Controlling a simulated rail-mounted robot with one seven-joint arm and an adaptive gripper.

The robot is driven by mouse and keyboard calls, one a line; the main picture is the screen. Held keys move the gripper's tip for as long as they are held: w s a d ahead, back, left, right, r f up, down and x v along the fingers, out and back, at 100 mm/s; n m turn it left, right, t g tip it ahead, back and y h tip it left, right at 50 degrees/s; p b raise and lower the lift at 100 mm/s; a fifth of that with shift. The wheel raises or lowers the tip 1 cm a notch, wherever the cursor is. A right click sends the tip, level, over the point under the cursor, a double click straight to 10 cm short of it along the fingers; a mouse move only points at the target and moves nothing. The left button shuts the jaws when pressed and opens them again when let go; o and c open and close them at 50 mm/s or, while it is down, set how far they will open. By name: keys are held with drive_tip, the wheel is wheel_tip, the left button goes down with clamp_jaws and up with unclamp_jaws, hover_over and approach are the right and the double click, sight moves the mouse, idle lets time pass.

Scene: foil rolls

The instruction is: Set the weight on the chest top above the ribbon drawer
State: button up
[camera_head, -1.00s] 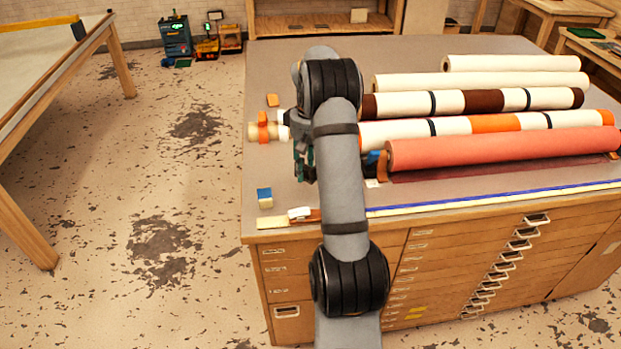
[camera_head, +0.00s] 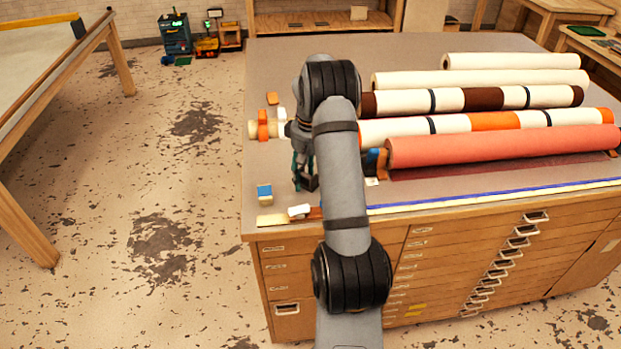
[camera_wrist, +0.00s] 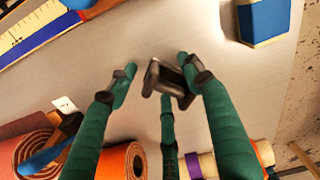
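A small dark block-like piece, which looks like the weight, shows between the fingertips in the wrist view (camera_wrist: 168,84). It lies close to the right finger and the middle finger, with a gap to the left fingertip. My gripper (camera_head: 303,172) points down over the front left part of the chest top (camera_head: 390,52), partly behind my arm; its green fingers also show in the wrist view (camera_wrist: 158,72). I cannot tell whether they press on the piece or whether it touches the top. The drawer fronts (camera_head: 285,268) are below the front edge; their labels are too small to read.
A blue-and-white block (camera_head: 264,193) stands left of my gripper. A small white roll (camera_head: 299,211) lies near the front edge, beside a long blue-edged ruler strip (camera_head: 480,197). A red roll (camera_head: 500,147) and several others fill the right. A cream roll with an orange band (camera_head: 263,127) lies behind.

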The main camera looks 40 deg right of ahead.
wheel_tip(320, 180, up, 12)
drive_tip(key=shift+s+r+p, duration=0.1)
drive_tip(key=shift+r+p, duration=0.05)
drive_tip(key=shift+p, duration=0.35)
idle(0.5)
